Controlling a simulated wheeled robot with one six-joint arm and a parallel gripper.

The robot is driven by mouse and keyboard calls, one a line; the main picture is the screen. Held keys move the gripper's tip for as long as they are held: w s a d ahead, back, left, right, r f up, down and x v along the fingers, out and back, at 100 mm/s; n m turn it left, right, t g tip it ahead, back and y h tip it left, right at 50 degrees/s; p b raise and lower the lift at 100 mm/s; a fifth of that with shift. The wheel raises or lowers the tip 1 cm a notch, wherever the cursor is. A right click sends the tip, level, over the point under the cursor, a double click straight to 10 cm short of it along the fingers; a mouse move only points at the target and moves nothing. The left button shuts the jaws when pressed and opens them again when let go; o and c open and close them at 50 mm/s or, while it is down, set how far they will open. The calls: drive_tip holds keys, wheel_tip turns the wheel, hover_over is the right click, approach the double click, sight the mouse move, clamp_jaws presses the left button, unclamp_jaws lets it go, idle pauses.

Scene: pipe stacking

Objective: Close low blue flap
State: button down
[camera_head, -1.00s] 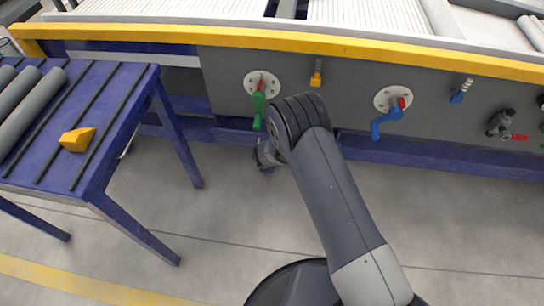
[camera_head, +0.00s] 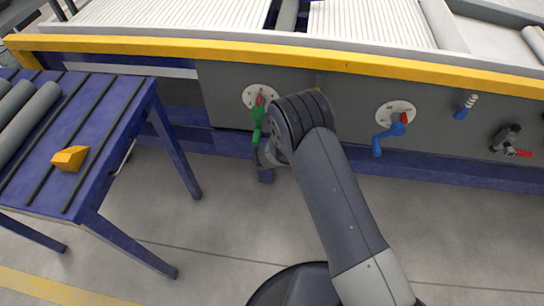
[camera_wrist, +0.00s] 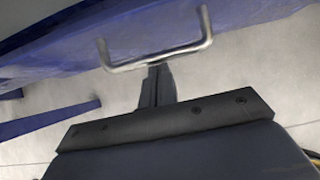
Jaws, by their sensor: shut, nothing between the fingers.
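In the wrist view a blue panel (camera_wrist: 60,52) with a bent metal handle (camera_wrist: 180,54) crosses the top; it looks like the low blue flap, though I cannot tell how far it is open. My gripper (camera_wrist: 156,70) is shut and empty, its tip at the middle of the handle. I cannot tell whether they touch. In the head view my gripper (camera_head: 266,174) is low beside the grey machine wall, partly hidden by my arm. I cannot make out the flap there.
A green lever (camera_head: 257,118) hangs just above my gripper. A blue table (camera_head: 120,105) with a yellow block (camera_head: 69,158) stands left. The floor is clear.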

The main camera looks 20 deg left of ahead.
drive_tip(key=shift+w+a+r, duration=0.2)
drive_tip(key=shift+w+r, duration=0.6)
drive_tip(key=shift+w, duration=0.1)
drive_tip(key=s+d+b, duration=0.3)
drive_tip(key=s, duration=1.1)
drive_tip(key=shift+d+f, duration=0.15)
drive_tip(key=shift+f, duration=0.2)
drive_tip(key=w+a+p, duration=0.3)
drive_tip(key=w, duration=0.9)
drive_tip(key=shift+w, duration=0.3)
drive_tip(key=shift+r, duration=0.1)
